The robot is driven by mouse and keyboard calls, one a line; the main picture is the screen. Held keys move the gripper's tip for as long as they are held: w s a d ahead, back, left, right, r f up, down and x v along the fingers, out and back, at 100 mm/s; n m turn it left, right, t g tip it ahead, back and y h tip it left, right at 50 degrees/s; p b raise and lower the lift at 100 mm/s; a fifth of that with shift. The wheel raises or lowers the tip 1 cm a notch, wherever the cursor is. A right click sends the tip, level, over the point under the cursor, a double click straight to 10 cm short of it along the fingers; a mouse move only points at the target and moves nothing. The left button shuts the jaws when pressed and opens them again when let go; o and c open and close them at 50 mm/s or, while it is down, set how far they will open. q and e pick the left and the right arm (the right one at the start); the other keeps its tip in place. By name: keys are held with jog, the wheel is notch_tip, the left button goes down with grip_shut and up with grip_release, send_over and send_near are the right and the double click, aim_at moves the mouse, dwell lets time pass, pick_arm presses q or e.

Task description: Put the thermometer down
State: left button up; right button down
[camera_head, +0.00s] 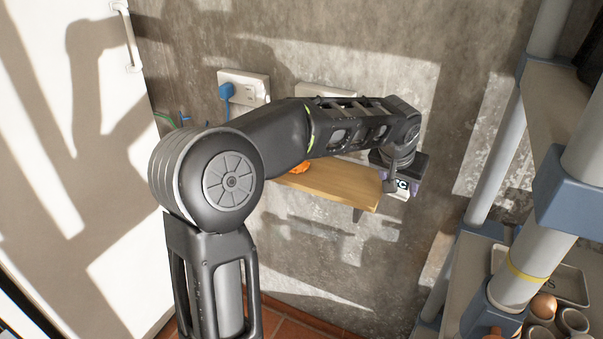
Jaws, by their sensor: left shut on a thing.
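My left arm reaches up from the bottom and across to the right. Its gripper (396,171) is at the right end of a small wooden wall shelf (335,186), seen from above and partly covered by the wrist. The gripper is shut on the thermometer (402,187), a small pale thing with dark lettering, of which only the lower part shows. The thermometer is just beyond the shelf's right end in the picture. I cannot tell whether it touches the shelf or the wall. My right gripper is not in view.
A small orange object (300,167) lies at the shelf's left, partly behind my arm. A wall socket (258,83) holds a blue plug (228,92). A rack with pale posts (522,268) stands at right, with cups (571,320) on it. A white door (60,110) is at left.

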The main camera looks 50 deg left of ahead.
pick_arm(q)
notch_tip(320, 180, up, 7)
jog(key=n+b, duration=0.1)
jog(key=b, duration=0.1)
send_over(354, 179)
jog(key=s+d, duration=0.1)
jog(key=s, duration=0.1)
jog(key=shift+a+r+y, duration=0.2)
jog(key=shift+r+y, duration=0.2)
jog(key=shift+r, duration=0.1)
jog(key=shift+f, duration=3.2)
jog(key=shift+f, duration=0.1)
jog(key=shift+f, duration=1.75)
